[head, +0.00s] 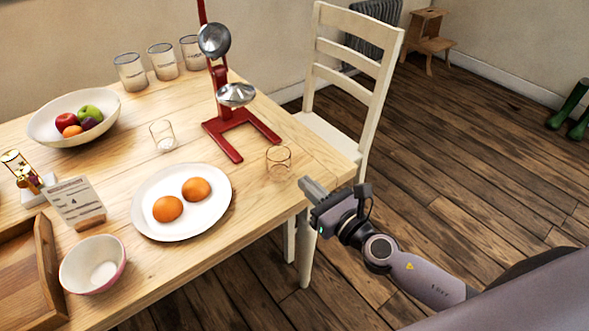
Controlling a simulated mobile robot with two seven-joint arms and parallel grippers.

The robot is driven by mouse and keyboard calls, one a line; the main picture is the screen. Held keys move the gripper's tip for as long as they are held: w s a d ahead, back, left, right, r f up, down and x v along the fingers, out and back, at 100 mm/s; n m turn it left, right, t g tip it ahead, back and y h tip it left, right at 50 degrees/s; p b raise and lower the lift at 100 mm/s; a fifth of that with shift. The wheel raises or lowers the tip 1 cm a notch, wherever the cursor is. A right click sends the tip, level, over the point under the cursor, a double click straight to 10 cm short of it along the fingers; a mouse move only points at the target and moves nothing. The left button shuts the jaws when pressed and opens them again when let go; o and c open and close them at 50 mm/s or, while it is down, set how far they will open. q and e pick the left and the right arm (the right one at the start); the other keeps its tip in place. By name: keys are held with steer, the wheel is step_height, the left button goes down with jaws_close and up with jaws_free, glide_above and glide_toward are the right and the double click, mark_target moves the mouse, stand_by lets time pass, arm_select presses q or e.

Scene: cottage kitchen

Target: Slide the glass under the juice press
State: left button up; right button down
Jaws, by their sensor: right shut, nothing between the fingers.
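The red juice press (220,84) stands near the far right part of the table, with a metal cup above an open red base frame. A clear empty glass (279,162) stands upright near the table's right edge, in front of and to the right of the press base, apart from it. Another small clear glass (162,135) stands left of the press. My right gripper (306,186) is shut and empty, just off the table's right edge, a little to the right of and nearer than the glass at that edge. My left gripper is not in view.
A white plate (212,214) with two oranges lies nearer than the press. A fruit bowl (42,128), a card stand (78,204), a small bowl (92,264) and a wooden tray (46,262) fill the left. Several jars stand behind. A cream chair (352,72) stands at the table's far right.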

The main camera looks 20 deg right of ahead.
mark_target(286, 165)
steer(key=x, duration=0.5)
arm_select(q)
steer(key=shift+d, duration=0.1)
arm_select(e)
steer(key=shift+w, duration=0.15)
